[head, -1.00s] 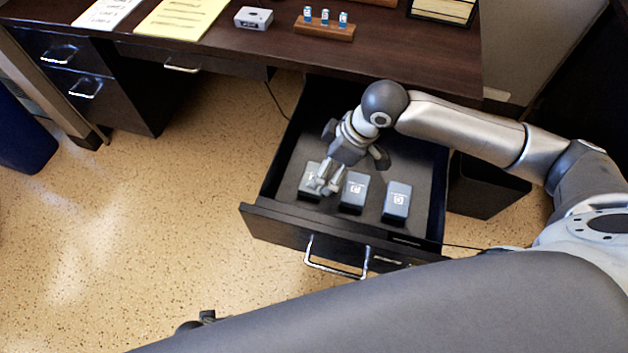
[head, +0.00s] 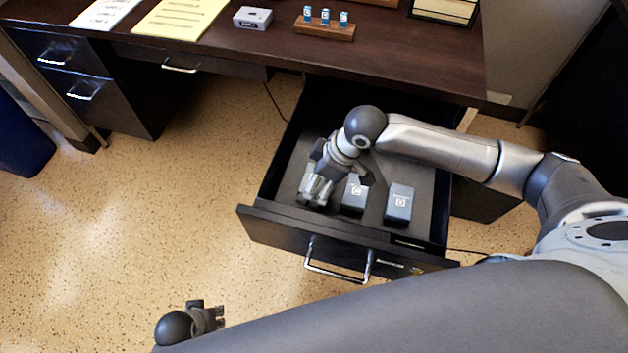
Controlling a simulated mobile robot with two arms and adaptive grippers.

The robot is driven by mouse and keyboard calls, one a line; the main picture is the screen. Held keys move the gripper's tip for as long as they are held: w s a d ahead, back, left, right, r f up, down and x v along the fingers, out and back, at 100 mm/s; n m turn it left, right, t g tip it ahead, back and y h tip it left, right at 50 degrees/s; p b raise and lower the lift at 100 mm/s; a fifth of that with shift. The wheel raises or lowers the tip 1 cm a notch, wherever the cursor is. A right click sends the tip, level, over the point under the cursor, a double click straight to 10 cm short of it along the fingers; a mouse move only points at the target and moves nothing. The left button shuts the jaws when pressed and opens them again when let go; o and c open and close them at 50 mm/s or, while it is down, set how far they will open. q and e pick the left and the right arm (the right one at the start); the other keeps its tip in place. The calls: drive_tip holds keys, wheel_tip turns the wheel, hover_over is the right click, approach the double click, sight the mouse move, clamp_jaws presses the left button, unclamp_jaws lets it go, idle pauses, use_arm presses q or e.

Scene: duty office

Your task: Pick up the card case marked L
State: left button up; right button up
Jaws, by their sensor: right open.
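Two dark blue-grey card cases show in the open drawer, a middle one (head: 354,194) and a right one (head: 398,204). Each has a small pale mark on top, too small to read surely. A third case at the left is hidden now under my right gripper (head: 316,190). That gripper is open, points down into the drawer and is over the left case's place, just left of the middle case. I cannot tell whether it touches the left case. My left gripper (head: 217,318) is low at the bottom, over the floor, far from the drawer; its jaw opening is unclear.
The drawer (head: 330,237) is pulled out beneath the dark desk (head: 400,55), its front wall and handle toward me. On the desk are yellow paper (head: 180,17), a grey box (head: 253,18) and a wooden stand (head: 324,29) with small blue-white items.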

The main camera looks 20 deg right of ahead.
drive_tip(key=c, duration=1.1)
